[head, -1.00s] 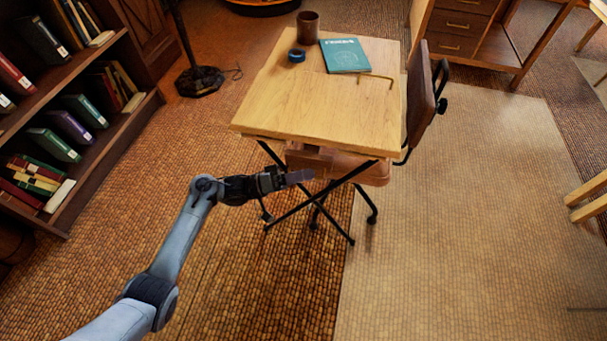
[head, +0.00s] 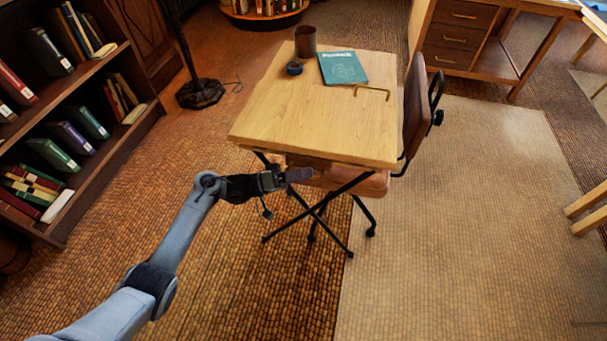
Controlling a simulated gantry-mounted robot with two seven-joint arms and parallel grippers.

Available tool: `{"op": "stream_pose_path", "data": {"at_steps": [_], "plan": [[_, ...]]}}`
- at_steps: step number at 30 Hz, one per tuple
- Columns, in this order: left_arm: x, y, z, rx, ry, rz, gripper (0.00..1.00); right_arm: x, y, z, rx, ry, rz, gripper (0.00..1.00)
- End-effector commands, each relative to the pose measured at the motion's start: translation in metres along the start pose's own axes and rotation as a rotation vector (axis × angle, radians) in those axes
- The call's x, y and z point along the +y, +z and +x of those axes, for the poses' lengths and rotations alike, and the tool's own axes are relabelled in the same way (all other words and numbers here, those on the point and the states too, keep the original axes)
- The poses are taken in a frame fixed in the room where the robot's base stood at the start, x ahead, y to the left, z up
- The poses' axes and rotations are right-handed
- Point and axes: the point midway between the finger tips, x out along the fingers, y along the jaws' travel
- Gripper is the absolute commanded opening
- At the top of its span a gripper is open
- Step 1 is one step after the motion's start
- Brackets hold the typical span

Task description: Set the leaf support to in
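The small drafting table has a light wood top (head: 320,115) on crossed black legs. A darker brown piece (head: 306,161) shows just under its front edge, partly in shadow; I cannot tell whether it is the leaf support, nor how far out it stands. My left gripper (head: 300,175) is just below and in front of that edge, pointing right, close to the brown piece. Whether it touches anything is unclear. Its fingers look close together, but they are too small to tell open from shut. My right gripper is not in view.
A brown chair (head: 417,108) stands at the table's right, its seat partly beneath the top. A cup (head: 305,41), tape roll (head: 294,68), teal book (head: 343,67) and brass-coloured rod (head: 373,90) lie on top. A bookshelf (head: 100,150) stands left. The front floor is clear.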

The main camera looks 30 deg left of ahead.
Motion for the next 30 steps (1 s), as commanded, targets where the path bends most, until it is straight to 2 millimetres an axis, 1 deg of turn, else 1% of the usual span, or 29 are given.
{"op": "stream_pose_path", "data": {"at_steps": [4, 8, 11, 15, 21, 25, 30], "plan": [[0.001, -0.001, -0.003, 0.001, 0.000, 0.002, 0.21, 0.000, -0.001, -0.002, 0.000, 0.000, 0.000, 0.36], [0.001, -0.002, -0.015, 0.000, -0.001, 0.002, 0.21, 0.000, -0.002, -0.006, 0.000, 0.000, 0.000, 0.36], [0.002, -0.002, -0.029, 0.000, -0.003, 0.000, 0.21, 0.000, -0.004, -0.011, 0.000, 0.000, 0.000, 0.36], [0.002, -0.002, -0.055, 0.000, -0.004, 0.000, 0.21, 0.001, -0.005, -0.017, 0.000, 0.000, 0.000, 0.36], [0.000, -0.001, -0.086, -0.001, -0.005, -0.001, 0.21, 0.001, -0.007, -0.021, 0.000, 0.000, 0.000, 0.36], [0.000, 0.000, -0.100, -0.001, -0.003, 0.000, 0.21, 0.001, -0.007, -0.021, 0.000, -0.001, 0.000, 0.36], [0.000, 0.000, -0.108, 0.000, -0.001, 0.000, 0.21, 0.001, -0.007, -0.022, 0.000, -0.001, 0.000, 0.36]]}}
